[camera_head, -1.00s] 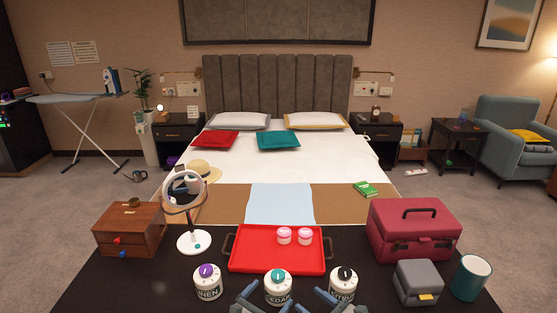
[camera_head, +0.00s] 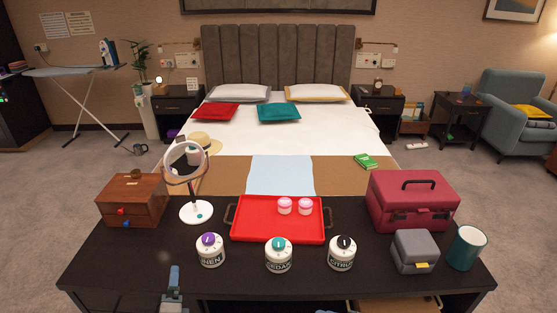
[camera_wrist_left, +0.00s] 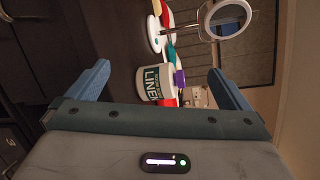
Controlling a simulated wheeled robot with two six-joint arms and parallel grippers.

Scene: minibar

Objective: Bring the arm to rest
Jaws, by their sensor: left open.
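My left gripper (camera_head: 173,280) is at the front edge of the dark table, left of the white jar with the purple knob (camera_head: 210,250). In the left wrist view its two blue fingers (camera_wrist_left: 155,83) are wide apart with nothing between them. The LINEN jar (camera_wrist_left: 154,83) shows beyond the fingers, apart from them. Only a small blue-grey sliver, probably my right gripper (camera_head: 327,311), shows at the bottom edge of the head view; its jaws are hidden.
On the table (camera_head: 120,258) stand a red tray (camera_head: 277,232) with two pink-lidded jars, teal- and black-knobbed jars, a round mirror (camera_head: 186,163), a wooden drawer box (camera_head: 132,202), a maroon case (camera_head: 412,205), a grey box (camera_head: 414,252) and a teal cup (camera_head: 467,248).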

